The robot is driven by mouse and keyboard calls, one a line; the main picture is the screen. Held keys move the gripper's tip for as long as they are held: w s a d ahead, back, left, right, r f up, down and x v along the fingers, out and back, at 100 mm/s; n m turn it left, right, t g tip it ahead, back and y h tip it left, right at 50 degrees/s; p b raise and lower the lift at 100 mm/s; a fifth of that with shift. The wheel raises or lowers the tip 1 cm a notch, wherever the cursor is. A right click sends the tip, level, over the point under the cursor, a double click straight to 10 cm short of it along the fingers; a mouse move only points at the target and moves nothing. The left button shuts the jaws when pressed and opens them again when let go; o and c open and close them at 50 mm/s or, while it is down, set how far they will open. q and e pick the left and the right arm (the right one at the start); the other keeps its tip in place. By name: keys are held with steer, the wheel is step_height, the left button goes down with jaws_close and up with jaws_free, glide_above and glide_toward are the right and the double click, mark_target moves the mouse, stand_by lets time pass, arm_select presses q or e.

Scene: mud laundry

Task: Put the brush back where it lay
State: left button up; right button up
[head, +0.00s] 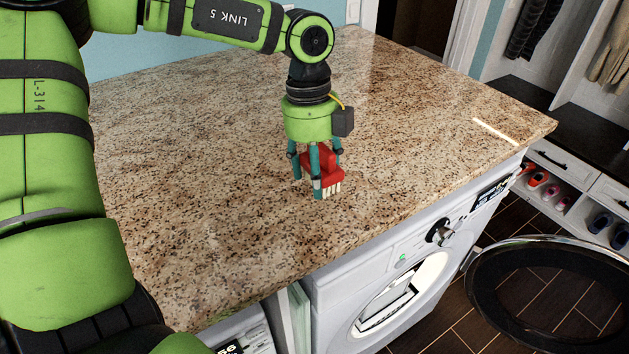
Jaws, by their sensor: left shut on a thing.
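The brush (322,169) has a red body and pale bristles that point down. My left gripper (317,183) points straight down over the granite countertop (220,190) and is shut on the brush, with its teal fingers around the red body. The bristle ends are at or just above the counter surface; I cannot tell whether they touch it. Part of the brush is hidden behind the fingers. My right gripper is not in view.
The counter around the brush is clear. A thin pale strip (495,131) lies near its right end. Below the front edge stands a white washer (400,262) with its round door (548,290) swung open to the right. Shoes (537,180) sit in a low shelf at the right.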

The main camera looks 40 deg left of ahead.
mark_target(315, 203)
arm_select(q)
steer(key=shift+s+f, duration=0.15)
steer(key=shift+f, duration=0.05)
step_height(315, 203, down, 3)
steer(key=shift+f+p, duration=0.1)
steer(key=shift+p, duration=1)
steer(key=shift+f, duration=0.35)
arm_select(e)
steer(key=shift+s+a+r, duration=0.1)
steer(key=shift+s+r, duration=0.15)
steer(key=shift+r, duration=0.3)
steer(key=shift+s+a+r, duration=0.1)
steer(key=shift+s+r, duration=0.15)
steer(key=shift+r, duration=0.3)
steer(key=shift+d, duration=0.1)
arm_select(q)
steer(key=shift+f+b, duration=0.2)
steer(key=shift+b, duration=0.15)
steer(key=o, duration=1.6)
steer(key=shift+r, duration=0.1)
steer(key=shift+c, duration=0.2)
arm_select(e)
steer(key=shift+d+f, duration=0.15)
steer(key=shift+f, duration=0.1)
